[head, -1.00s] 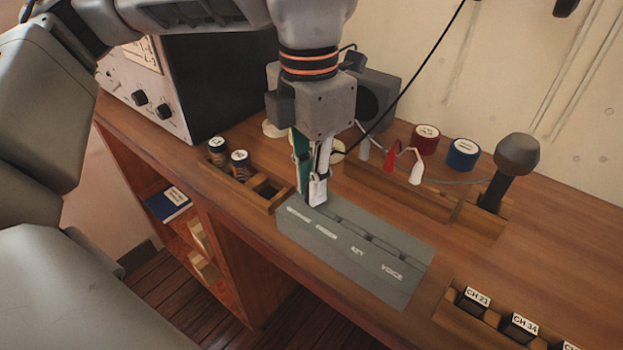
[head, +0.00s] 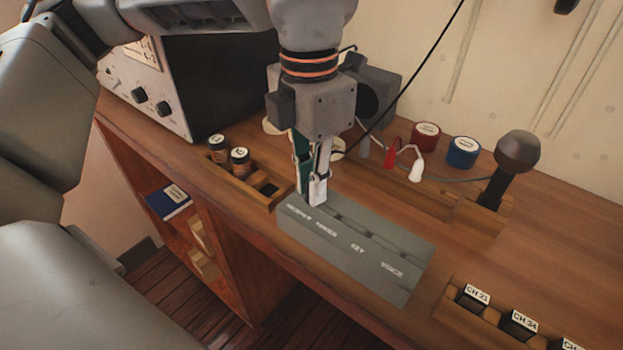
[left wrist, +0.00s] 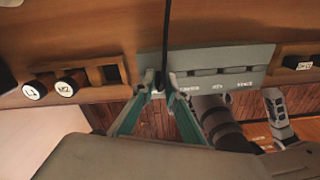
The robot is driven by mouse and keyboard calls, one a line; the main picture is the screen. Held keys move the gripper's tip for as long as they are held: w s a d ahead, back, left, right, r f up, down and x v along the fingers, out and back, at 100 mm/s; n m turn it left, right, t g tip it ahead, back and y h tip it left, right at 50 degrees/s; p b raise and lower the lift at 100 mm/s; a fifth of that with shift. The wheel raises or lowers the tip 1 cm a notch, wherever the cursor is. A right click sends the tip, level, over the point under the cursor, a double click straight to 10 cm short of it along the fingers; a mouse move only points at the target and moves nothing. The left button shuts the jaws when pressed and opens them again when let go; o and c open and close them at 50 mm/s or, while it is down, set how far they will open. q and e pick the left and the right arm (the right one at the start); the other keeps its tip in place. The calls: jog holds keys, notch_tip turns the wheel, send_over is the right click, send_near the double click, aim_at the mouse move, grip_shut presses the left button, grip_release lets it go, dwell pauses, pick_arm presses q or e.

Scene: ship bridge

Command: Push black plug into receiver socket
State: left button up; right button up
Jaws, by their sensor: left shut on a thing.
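The grey socket box (head: 352,252) lies on the wooden desk, with a row of sockets and white labels; the leftmost label appears to read receiver. My left gripper (head: 311,190) points down over the left end of this box, at the receiver socket. Its green and white fingers are shut on the black plug (left wrist: 167,86), which shows only as a dark strip between them in the left wrist view. A black cable (head: 405,88) runs up from the plug to the right. The fingers hide the plug's tip and the receiver socket, so I cannot tell how deep it sits.
A wooden holder (head: 285,196) with two dark jars stands just left of the box. A black microphone (head: 517,152), red tin (head: 426,135) and blue tin (head: 463,153) stand behind right. A rack of channel plugs (head: 455,319) is at front right.

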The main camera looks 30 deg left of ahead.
dwell(0.4)
pick_arm(q)
jog(key=o, duration=0.9)
notch_tip(320, 180, up, 12)
jog(key=shift+a+f, duration=0.1)
dwell(0.5)
